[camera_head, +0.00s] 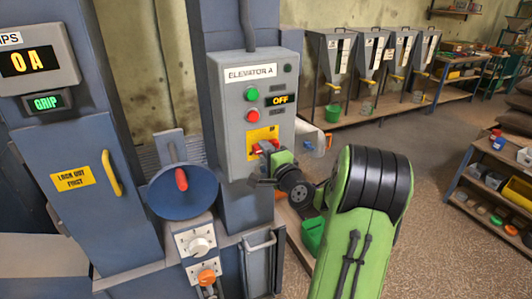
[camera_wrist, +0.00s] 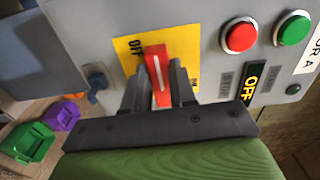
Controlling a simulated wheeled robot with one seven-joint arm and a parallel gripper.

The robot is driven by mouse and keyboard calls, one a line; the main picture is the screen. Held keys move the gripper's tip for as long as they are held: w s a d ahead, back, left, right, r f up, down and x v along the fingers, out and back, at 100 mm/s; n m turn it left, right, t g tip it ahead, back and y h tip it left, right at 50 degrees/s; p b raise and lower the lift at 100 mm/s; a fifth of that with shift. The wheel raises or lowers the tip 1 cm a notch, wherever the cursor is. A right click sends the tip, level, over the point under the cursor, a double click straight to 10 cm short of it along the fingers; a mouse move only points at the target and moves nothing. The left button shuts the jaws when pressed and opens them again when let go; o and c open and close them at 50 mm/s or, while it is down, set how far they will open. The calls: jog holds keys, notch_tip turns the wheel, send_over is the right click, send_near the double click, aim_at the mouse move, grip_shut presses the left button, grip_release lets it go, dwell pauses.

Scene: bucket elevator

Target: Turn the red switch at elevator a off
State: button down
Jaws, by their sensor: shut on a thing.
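The grey elevator A box (camera_head: 244,115) stands near the middle of the head view. The red switch (camera_head: 257,149) sits on its yellow plate (camera_head: 262,134), low on the box front. My gripper (camera_wrist: 158,82) is shut on the switch handle (camera_wrist: 156,62), one finger on each side. In the wrist view the handle stands upright with a white line along it, and an OFF mark lies beside its upper end. The box's display (camera_head: 279,100) reads OFF in yellow, and it also shows in the wrist view (camera_wrist: 249,83). My gripper partly hides the switch in the head view.
A green button (camera_head: 251,94) and a red button (camera_head: 253,116) sit above the switch. A blue disc with a red handle (camera_head: 181,180) and two knobs are at the left. Hoppers (camera_head: 330,55) line the back wall. A shelf (camera_head: 505,175) stands right, with open floor before it.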

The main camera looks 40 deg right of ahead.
jog(key=shift+f, duration=0.1)
jog(key=c, duration=0.9)
grip_release()
jog(key=b+v, duration=0.7)
jog(key=v, duration=0.9)
jog(key=shift+w, duration=0.1)
